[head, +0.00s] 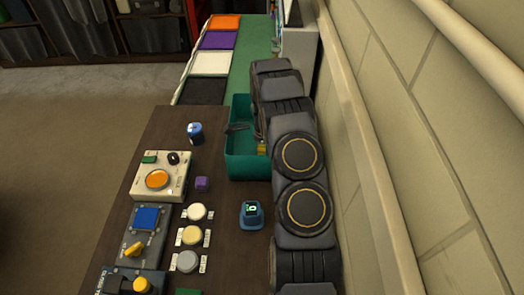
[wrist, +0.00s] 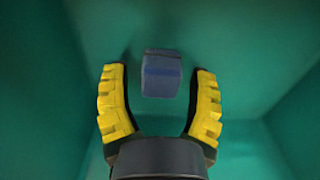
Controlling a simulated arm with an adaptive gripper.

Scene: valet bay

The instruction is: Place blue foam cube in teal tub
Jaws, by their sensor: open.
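The teal tub (head: 247,168) stands at the far end of the dark table, partly covered by my arm. In the wrist view its teal inside (wrist: 250,60) fills the background. The blue foam cube (wrist: 160,84) lies inside the tub, ahead of my gripper and between the lines of its two fingers. My gripper (wrist: 161,70), with yellow-padded fingers, is open, with a gap on each side of the cube. In the head view only a bit of yellow of my gripper (head: 262,148) shows at the tub, and the cube is hidden.
Left of the tub stand a blue canister (head: 195,133), a small purple cube (head: 202,184) and a control box with an orange button (head: 158,178). A blue device with a display (head: 251,215) sits nearer. A wall (head: 400,120) runs along the right.

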